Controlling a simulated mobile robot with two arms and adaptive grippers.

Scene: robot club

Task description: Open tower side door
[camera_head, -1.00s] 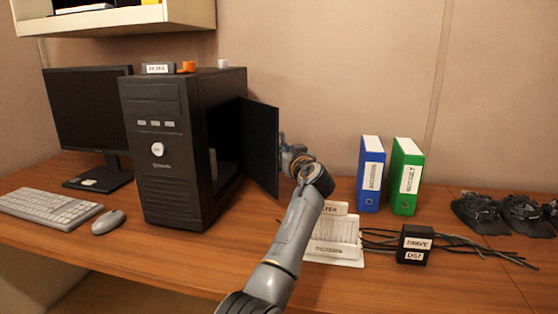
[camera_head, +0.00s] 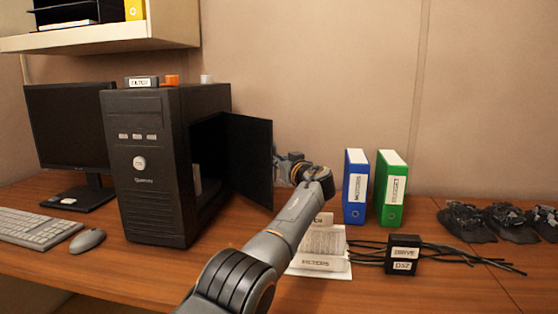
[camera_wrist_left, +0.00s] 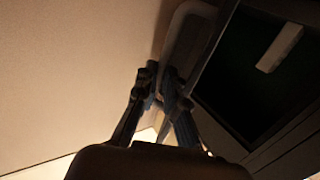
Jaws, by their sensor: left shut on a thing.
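The black computer tower (camera_head: 145,185) stands upright on the desk, its front facing me. Its side door (camera_head: 249,160) is swung out from the right side, and the dark interior shows behind it. My left gripper (camera_head: 285,168) is at the free edge of the door, on its right, shut on the door; the fingertips are partly hidden. In the left wrist view, the gripper fingers (camera_wrist_left: 158,85) meet at the door (camera_wrist_left: 188,45), with the open case (camera_wrist_left: 255,75) to the right. My right gripper is not in view.
A monitor (camera_head: 68,125), keyboard (camera_head: 35,228) and mouse (camera_head: 88,240) are at the left. Blue (camera_head: 355,188) and green (camera_head: 391,190) binders stand right of the gripper. Small items sit on the tower.

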